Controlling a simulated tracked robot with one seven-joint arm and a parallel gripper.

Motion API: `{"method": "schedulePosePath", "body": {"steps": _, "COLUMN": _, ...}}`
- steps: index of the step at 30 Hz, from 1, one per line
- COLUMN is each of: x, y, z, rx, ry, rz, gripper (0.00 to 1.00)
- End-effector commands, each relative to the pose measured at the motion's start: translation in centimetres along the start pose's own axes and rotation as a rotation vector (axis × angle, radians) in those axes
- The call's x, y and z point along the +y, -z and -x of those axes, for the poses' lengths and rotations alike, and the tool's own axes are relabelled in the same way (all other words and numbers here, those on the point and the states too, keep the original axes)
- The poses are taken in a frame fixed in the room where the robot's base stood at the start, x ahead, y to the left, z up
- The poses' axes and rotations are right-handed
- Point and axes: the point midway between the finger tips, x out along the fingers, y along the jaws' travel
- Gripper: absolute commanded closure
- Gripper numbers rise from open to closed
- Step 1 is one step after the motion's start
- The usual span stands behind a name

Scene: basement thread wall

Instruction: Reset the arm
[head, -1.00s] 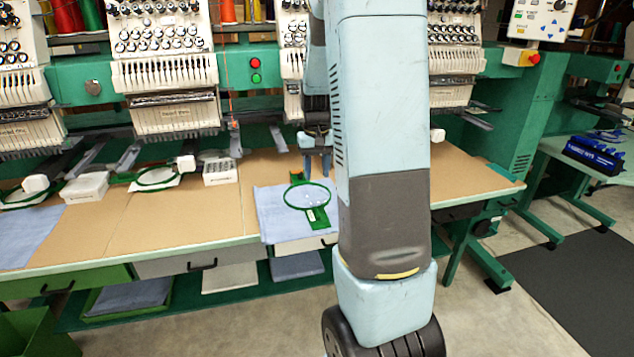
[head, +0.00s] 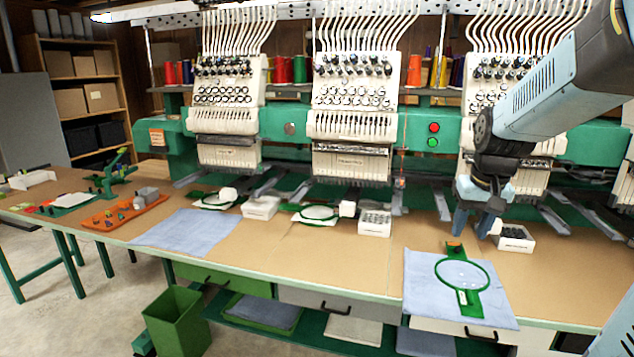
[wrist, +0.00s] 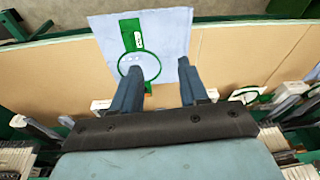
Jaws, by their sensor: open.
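My gripper (head: 474,222) is open and empty above the tan table, behind the green hoop. In the wrist view its two fingers (wrist: 158,88) stand apart with nothing between them. The green hoop (head: 440,284) lies on a light blue cloth (head: 415,305) near the table's front edge. The hoop also shows in the wrist view (wrist: 131,36), on the cloth just beyond the fingers. My arm reaches in from the upper right of the head view.
An embroidery machine (head: 352,110) with several heads stands along the back. White boxes (head: 375,222) and hooped pieces (head: 318,213) sit below the heads. Another blue cloth (head: 185,230) lies on the left. A green bin (head: 177,320) stands on the floor. The tan table (head: 320,250) is clear between these.

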Motion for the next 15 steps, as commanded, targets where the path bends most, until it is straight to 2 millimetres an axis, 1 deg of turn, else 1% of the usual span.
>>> {"method": "schedulePosePath", "body": {"steps": 1, "x": -0.7, "y": -1.0, "z": 1.0, "rx": 0.022, "ry": 0.003, "rz": 0.013, "gripper": 0.56}}
{"method": "schedulePosePath", "body": {"steps": 6, "x": -2.5, "y": -4.0, "z": 3.5, "rx": 0.083, "ry": 0.012, "rz": 0.048, "gripper": 0.56}}
{"method": "schedulePosePath", "body": {"steps": 15, "x": -4.8, "y": -9.8, "z": 6.8, "rx": 0.191, "ry": 0.020, "rz": 0.110, "gripper": 0.56}}
